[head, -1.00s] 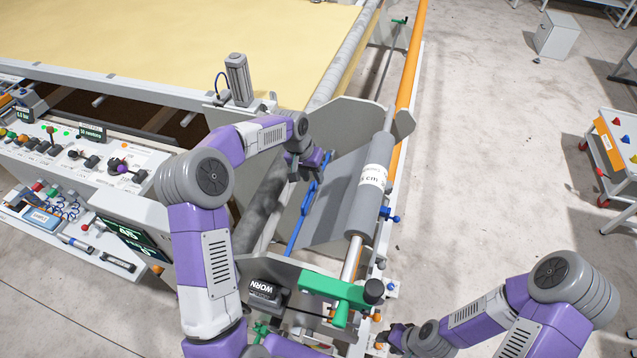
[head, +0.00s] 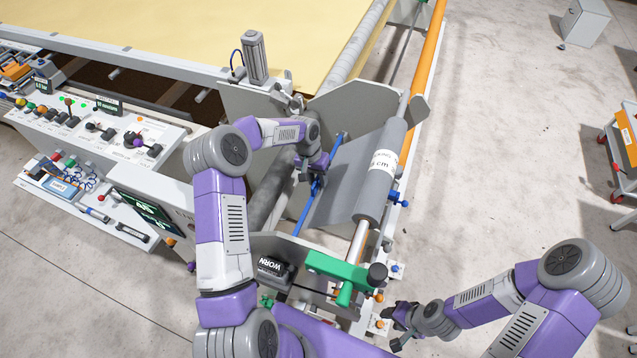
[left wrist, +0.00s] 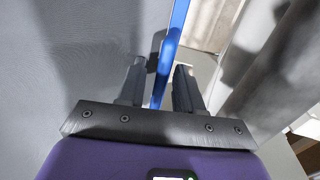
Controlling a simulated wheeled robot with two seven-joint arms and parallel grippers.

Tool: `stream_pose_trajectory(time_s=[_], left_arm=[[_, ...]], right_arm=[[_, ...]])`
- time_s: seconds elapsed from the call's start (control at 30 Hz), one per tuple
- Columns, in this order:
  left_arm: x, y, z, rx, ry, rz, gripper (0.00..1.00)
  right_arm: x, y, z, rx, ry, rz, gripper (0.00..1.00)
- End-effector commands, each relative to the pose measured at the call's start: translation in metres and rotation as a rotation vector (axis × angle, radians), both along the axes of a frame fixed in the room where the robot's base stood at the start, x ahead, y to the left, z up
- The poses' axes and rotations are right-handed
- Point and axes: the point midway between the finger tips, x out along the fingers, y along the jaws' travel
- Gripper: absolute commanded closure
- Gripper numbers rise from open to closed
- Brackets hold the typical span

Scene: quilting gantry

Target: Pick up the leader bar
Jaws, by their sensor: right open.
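The leader bar (head: 303,215) is a thin blue bar along the left edge of the grey fabric, in front of the padded roller. My left gripper (head: 315,178) is at the bar's middle and hides part of it. In the left wrist view the blue bar (left wrist: 173,45) runs between my left gripper's two fingers (left wrist: 160,88), which stand apart with a narrow gap beside it. The fingers look open around the bar; contact at the tips is not clear. My right gripper (head: 392,322) is open and empty at the lower right, near the machine's end.
A grey fabric roll (head: 381,180) with a white label lies right of the bar. A control panel (head: 90,130) is at left.

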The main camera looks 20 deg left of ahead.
Motion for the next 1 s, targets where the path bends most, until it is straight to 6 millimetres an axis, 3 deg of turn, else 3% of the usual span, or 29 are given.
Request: stream_pose_trajectory(time_s=[0.03, 0.27, 0.77, 1.0], left_arm=[[0.0, 0.0, 0.0, 0.0, 0.0, 0.0, 0.65], [0.0, 0.0, 0.0, 0.0, 0.0, 0.0, 1.0], [0.001, 0.0, 0.006, 0.0, -0.003, 0.0, 1.0], [0.001, 0.0, 0.039, 0.001, -0.007, 0.0, 1.0]], right_arm=[[0.0, 0.0, 0.0, 0.0, 0.0, 0.0, 0.58], [0.0, 0.0, 0.0, 0.0, 0.0, 0.0, 0.58], [0.0, 0.0, -0.001, 0.0, 0.0, 0.0, 0.58], [0.0, 0.0, -0.006, 0.0, 0.0, 0.0, 0.58]])
